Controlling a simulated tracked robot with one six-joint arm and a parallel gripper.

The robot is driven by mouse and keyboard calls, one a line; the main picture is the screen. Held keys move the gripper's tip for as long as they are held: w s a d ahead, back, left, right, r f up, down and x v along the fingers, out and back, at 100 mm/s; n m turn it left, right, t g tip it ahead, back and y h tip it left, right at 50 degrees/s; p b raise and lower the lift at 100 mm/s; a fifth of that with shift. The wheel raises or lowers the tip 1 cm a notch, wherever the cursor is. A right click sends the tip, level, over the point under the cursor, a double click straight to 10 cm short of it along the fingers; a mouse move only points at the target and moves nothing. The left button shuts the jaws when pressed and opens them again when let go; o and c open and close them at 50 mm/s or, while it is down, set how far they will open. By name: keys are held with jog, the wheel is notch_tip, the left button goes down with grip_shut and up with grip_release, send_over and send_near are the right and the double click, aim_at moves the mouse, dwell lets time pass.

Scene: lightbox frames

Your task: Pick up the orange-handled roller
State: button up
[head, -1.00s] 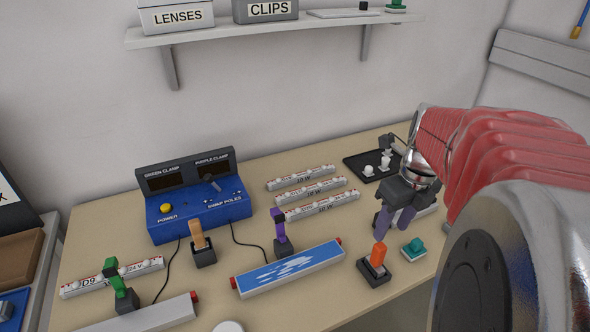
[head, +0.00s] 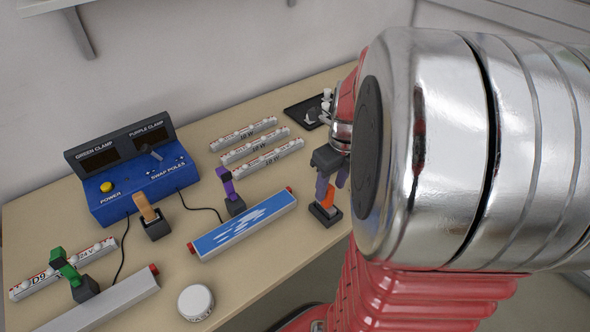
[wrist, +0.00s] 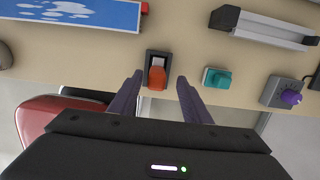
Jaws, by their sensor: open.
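The orange-handled roller (head: 328,198) stands in a dark square holder (head: 326,214) near the front edge of the workbench, right of the blue-and-white panel. In the wrist view the orange handle (wrist: 158,78) sits between my two purple fingers, with its dark holder (wrist: 154,58) just beyond the fingertips. My gripper (head: 332,185) is open and points down over the handle in the head view. My gripper in the wrist view (wrist: 162,76) has a finger on each side of the handle, with gaps visible. Whether the fingers touch it cannot be told.
A teal-topped button (wrist: 217,78) is close to the right of the holder. The blue-and-white panel (head: 243,225) lies to its left. A wooden-handled tool (head: 150,217) and a blue power console (head: 135,170) stand further left. A round white lid (head: 196,302) sits near the front edge.

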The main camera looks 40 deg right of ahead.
aim_at(326, 198)
jog(key=shift+f, duration=0.4)
jog(key=shift+w+a+f, duration=0.1)
jog(key=shift+w+f, duration=0.05)
jog(key=shift+f, duration=0.7)
jog(key=shift+w+a+f, duration=0.1)
jog(key=shift+f, duration=0.8)
jog(key=shift+w+a+f, duration=0.1)
jog(key=shift+w+f, duration=0.05)
jog(key=shift+f, duration=0.7)
jog(key=shift+c, duration=0.6)
grip_shut()
jog(key=shift+r, duration=0.1)
